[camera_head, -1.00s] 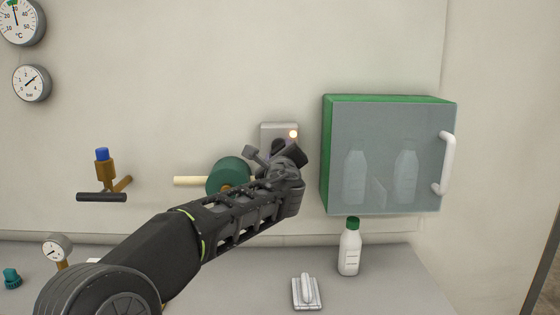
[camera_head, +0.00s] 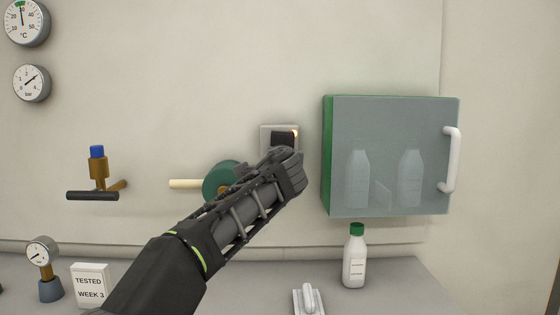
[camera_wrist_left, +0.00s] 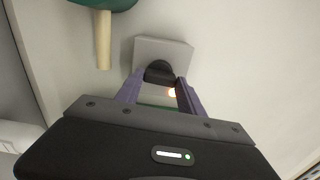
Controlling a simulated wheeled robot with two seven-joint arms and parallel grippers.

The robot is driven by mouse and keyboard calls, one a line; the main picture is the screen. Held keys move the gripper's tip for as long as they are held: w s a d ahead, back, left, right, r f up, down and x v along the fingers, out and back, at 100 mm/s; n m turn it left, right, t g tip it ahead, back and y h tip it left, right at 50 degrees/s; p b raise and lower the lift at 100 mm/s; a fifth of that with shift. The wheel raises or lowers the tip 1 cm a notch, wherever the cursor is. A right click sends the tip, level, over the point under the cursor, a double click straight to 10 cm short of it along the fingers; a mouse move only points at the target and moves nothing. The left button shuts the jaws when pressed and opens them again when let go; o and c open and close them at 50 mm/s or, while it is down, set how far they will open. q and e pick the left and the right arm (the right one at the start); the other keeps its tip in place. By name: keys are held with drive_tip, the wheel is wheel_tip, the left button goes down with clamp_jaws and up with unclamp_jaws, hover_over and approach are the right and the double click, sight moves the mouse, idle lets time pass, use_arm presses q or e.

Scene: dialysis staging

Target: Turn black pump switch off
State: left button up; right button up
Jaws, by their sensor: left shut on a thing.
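The black pump switch (camera_wrist_left: 160,72) is a dark rotary knob on a light grey box (camera_wrist_left: 178,50) on the wall. The box also shows in the head view (camera_head: 266,130), its lower right part hidden by my gripper. My left gripper (camera_wrist_left: 160,79) has its two purple fingers on either side of the knob and is shut on it. In the head view the left gripper (camera_head: 284,144) covers most of the knob. My right gripper is in neither view.
A green valve wheel (camera_head: 218,181) with a pale rod sits left of the switch. A green cabinet (camera_head: 327,158) with a clear door is close on the right. A bottle (camera_head: 354,262) and a white-handled item (camera_head: 308,299) stand on the counter below.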

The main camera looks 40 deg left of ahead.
use_arm(q)
drive_tip(key=shift+n, duration=0.4)
drive_tip(key=o, duration=1.4)
drive_tip(key=shift+c, duration=0.2)
drive_tip(key=b+v, duration=0.2)
drive_tip(key=v, duration=0.6)
drive_tip(key=shift+b, duration=0.4)
drive_tip(key=shift+f, duration=0.1)
